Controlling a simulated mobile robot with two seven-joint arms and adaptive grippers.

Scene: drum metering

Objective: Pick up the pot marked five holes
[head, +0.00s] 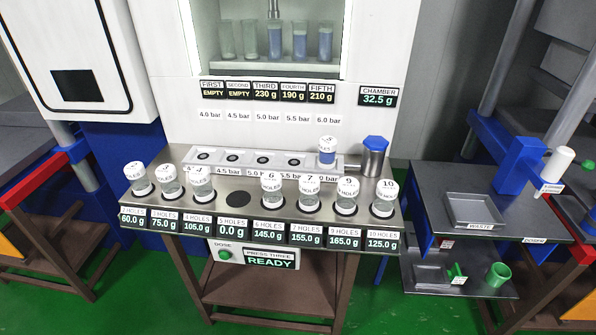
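A small clear pot with a white lid and blue contents (327,156) stands upright at the right end of the rear rack (347,168), at the 6.0 bar place. Its lid mark looks like a 5, but is too small to read surely. In the front row, the place labelled 5 holes (238,199) is an empty dark round spot, and its display (233,230) reads 0.0 g. Neither of my grippers is in view.
White-lidded pots, such as the 4-hole (201,187) and 6-hole (271,190) ones, stand either side of the empty place. A blue-capped metal canister (374,158) stands right of the rear pot. A waste tray (474,210) lies on the right-hand table.

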